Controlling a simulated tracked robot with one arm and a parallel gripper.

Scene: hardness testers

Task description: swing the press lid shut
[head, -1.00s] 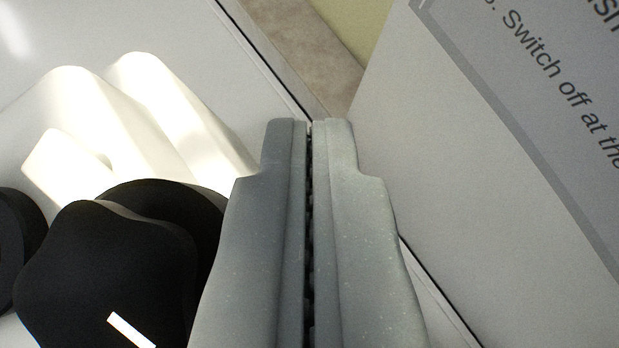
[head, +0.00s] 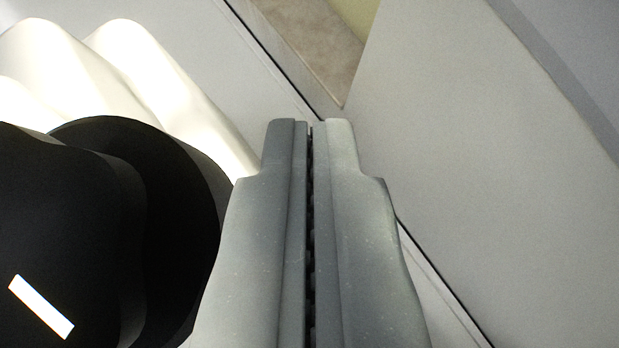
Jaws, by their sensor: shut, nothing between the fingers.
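My gripper (head: 311,128) is shut and empty, pointing up the picture in the middle of the head view. A large pale grey panel (head: 480,150) fills the right side, close to my right finger; I take it to be the press lid. I cannot tell whether my finger touches it. A pale machine front (head: 255,85) with a thin dark seam lies behind my gripper. The hinge is not in view.
A black knob (head: 60,230) with a white mark stands close at the lower left. Pale, rounded shapes (head: 110,70) rise behind it. A beige stone-like surface (head: 310,45) shows at the top.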

